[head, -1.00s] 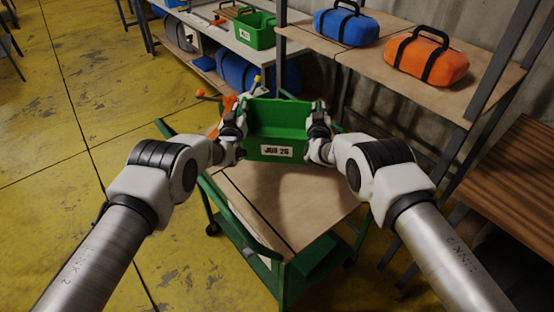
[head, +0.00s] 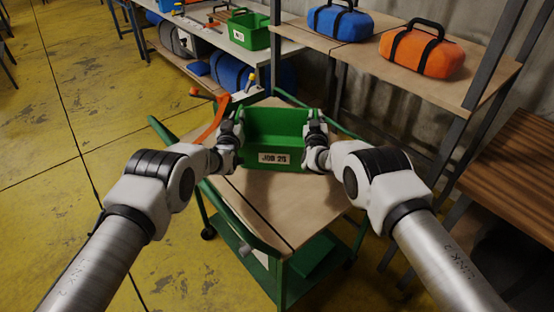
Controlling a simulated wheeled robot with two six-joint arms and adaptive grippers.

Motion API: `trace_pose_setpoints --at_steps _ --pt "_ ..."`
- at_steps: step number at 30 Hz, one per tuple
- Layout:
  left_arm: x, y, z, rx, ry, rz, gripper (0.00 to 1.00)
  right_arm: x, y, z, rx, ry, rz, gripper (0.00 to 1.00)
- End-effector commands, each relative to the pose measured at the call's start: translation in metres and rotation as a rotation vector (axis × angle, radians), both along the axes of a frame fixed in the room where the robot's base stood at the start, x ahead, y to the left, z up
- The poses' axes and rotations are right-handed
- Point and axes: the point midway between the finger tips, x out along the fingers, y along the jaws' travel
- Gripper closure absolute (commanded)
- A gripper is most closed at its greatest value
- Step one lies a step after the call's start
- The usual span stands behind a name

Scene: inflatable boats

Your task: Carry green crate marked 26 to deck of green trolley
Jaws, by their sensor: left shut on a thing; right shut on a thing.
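The green crate (head: 278,126) has a white label reading "JOB 26" on its near side. My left gripper (head: 238,136) is shut on its left end, and my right gripper (head: 311,136) is shut on its right end. The crate is level and over the far part of the wooden deck (head: 275,200) of the green trolley (head: 268,242). I cannot tell whether its bottom touches the deck. The near part of the deck is bare.
A shelf with a blue bag (head: 340,22) and an orange bag (head: 421,53) stands behind to the right. A bench with another green crate (head: 248,32) is at the back. An orange curved object (head: 213,118) shows left of the crate. The yellow floor at left is open.

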Motion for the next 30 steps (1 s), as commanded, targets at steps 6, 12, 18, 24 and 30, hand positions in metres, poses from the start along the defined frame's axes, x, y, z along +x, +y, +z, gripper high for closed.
trace_pose_setpoints --at_steps 6,12,18,24,30 --pt "0.000 0.000 -0.002 0.000 0.000 0.000 0.59 0.000 0.000 -0.002 0.000 0.000 0.000 0.59" --pt "0.000 0.000 -0.002 0.000 0.000 0.000 0.59 0.000 0.000 -0.002 0.000 0.000 0.000 0.59" --pt "0.000 0.000 0.026 0.001 -0.003 0.000 0.59 0.000 0.000 -0.002 0.000 0.000 0.000 0.59" --pt "0.000 0.000 0.073 0.001 -0.003 0.000 0.59 0.000 0.000 -0.003 0.000 0.000 0.000 0.59" --pt "0.000 0.000 0.097 0.000 -0.001 0.000 0.59 -0.001 0.000 -0.003 0.000 0.000 0.000 0.59"
